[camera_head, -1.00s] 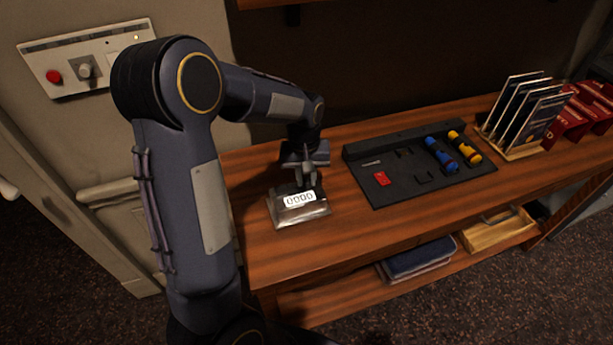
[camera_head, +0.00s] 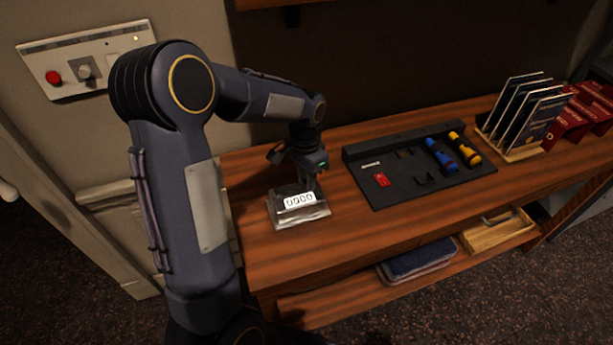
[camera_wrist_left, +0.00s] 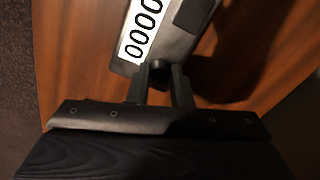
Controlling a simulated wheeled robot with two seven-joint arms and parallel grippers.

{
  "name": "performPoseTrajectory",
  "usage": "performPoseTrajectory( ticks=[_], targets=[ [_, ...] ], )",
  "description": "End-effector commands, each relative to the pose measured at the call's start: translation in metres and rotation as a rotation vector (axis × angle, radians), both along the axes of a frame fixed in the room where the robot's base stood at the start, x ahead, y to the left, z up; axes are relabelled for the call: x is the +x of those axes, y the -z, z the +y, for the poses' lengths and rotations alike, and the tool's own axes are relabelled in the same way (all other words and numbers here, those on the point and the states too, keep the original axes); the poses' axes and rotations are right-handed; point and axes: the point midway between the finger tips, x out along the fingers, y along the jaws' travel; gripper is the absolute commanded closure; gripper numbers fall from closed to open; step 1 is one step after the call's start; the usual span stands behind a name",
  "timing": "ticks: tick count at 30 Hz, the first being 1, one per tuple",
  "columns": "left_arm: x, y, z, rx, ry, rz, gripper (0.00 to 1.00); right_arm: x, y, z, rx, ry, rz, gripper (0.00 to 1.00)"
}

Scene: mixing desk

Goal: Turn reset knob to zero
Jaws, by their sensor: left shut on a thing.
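A small metal counter box (camera_head: 299,212) stands on the wooden desk. Its white display (camera_head: 300,200) appears to read 0000, and the display also shows in the left wrist view (camera_wrist_left: 142,28). My left gripper (camera_head: 309,182) is at the back right of the box. In the left wrist view its two fingers (camera_wrist_left: 160,82) are shut around a dark round reset knob (camera_wrist_left: 159,70) on the side of the box. The fingers cover part of the knob. My right gripper is in neither view.
The wooden desk (camera_head: 350,222) is clear in front of the box. A black tray (camera_head: 440,194) with blue and yellow flashlights lies to the right. A rack of upright cards (camera_head: 520,120) stands beyond it. A wall panel with a red button (camera_head: 53,77) is at the left.

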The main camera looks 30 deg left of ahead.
Motion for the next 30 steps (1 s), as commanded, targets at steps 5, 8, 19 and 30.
performPoseTrajectory(
  ticks=[5,8,19,30],
  targets=[
    [0.0001,-0.0002,-0.0001,-0.001,0.092,0.001,1.00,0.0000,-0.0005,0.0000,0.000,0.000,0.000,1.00],
    [0.0001,-0.0002,-0.0003,-0.001,0.127,0.001,1.00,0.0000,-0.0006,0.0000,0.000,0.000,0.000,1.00],
    [0.0001,-0.0001,-0.0003,-0.001,0.173,0.000,1.00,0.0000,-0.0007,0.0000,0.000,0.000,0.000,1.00],
    [0.0001,-0.0001,-0.0003,0.000,0.172,0.000,0.68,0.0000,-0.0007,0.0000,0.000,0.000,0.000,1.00]
  ],
)
